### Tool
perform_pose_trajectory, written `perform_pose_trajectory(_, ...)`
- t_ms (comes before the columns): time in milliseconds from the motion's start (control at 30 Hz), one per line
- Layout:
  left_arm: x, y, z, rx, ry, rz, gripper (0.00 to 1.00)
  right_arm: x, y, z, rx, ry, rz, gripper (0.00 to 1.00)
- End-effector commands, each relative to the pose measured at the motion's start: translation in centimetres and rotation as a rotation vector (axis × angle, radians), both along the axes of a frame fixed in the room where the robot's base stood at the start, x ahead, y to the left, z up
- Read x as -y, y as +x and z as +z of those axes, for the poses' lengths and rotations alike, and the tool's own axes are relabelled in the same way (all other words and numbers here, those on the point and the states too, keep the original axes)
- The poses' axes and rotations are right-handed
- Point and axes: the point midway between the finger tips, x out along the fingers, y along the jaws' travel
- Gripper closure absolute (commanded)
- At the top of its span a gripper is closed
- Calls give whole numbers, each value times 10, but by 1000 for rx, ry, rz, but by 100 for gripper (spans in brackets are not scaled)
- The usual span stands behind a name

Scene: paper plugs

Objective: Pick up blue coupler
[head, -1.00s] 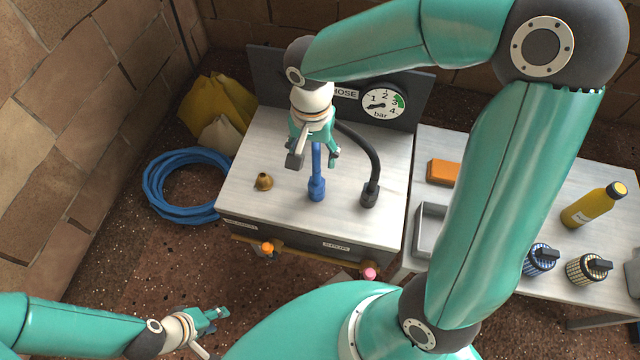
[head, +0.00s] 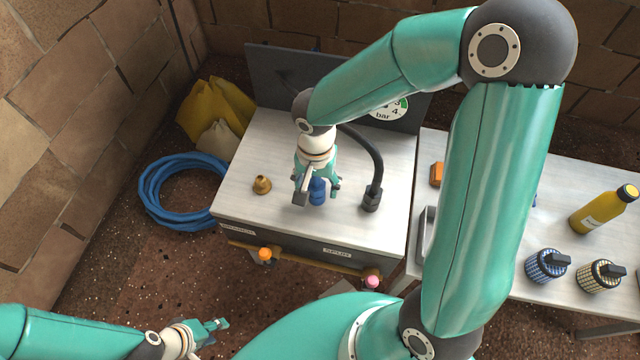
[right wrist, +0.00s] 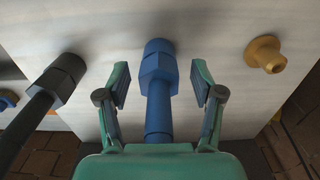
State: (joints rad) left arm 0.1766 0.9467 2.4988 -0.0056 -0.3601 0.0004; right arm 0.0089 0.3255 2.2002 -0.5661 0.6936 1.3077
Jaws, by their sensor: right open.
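The blue coupler (head: 317,190) stands on the white bench top (head: 262,210) at the end of a blue hose. In the right wrist view the blue coupler (right wrist: 158,68) lies between the two fingers, with a gap on each side. My right gripper (head: 318,196) is open around it and hides part of it in the head view; its fingers (right wrist: 160,90) do not touch the coupler. My left gripper (head: 222,324) is low at the left, away from the bench and empty; its fingertips appear apart.
A black coupler with a black hose (head: 372,198) stands right of the blue one. A brass fitting (head: 262,185) sits to the left. A gauge panel (head: 270,80) rises behind.

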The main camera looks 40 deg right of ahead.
Motion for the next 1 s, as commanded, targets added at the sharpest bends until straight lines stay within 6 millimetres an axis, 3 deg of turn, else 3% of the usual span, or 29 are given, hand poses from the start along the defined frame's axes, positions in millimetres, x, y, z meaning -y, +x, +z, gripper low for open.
perform_pose_trajectory(100, 0, 0, 0, 0, 0, 0, 60, 0, 0, 0, 0, 0, 0, 37)
perform_pose_trajectory(500, 0, 0, 0, 0, 0, 0, 60, 0, 0, 1, 0, 0, -1, 100)
perform_pose_trajectory(767, 0, 0, 1, 0, 0, 0, 60, 0, 0, 2, 0, 0, -2, 100)
perform_pose_trajectory(1000, 0, 0, 8, 0, 0, 0, 60, 0, 0, 18, 2, 1, -3, 100)
